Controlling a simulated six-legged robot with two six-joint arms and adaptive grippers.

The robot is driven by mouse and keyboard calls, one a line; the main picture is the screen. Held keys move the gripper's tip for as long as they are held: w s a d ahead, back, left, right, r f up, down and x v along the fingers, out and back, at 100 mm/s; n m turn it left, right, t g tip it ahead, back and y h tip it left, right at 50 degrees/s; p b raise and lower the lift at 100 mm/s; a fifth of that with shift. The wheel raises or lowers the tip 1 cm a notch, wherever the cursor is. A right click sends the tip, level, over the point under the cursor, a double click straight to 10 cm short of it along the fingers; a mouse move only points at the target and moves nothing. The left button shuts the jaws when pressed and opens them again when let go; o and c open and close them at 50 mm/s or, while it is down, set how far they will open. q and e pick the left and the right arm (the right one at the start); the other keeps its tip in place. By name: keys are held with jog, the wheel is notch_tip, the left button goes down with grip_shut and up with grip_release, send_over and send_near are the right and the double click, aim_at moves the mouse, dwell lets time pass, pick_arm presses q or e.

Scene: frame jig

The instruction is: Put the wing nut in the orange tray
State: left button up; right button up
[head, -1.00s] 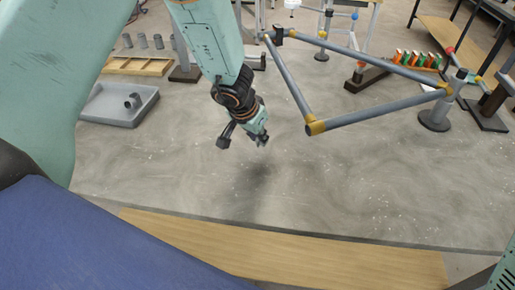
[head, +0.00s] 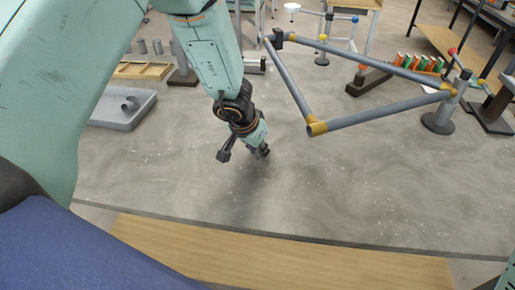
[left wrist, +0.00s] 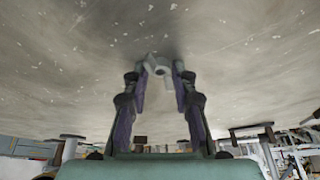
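My left gripper (head: 263,152) points down over the bare middle of the table in the head view. In the left wrist view its two fingers (left wrist: 164,84) close in towards each other at the tips. A small grey piece with a dark round hole, which looks like the wing nut (left wrist: 160,68), sits between the fingertips and seems to be held there. In the head view the wing nut is too small to make out. I see no clearly orange tray. My right gripper is not in view.
A grey tray (head: 149,105) with a pipe piece stands at the left, behind it a tan wooden tray (head: 148,71). A grey pipe frame with yellow joints (head: 375,117) takes up the right side on stands. The table's front middle is clear.

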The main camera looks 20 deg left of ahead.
pick_arm(q)
jog(key=shift+o, duration=1.3)
jog(key=shift+s+a, duration=0.1)
jog(key=shift+r, duration=0.15)
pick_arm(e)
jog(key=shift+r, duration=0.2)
pick_arm(q)
jog(key=shift+r+p, duration=0.25)
jog(key=shift+p, duration=0.1)
pick_arm(e)
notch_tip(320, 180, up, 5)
jog(key=p, duration=0.4)
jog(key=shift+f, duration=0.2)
pick_arm(q)
jog(key=v, duration=1.1)
jog(key=shift+r, duration=0.25)
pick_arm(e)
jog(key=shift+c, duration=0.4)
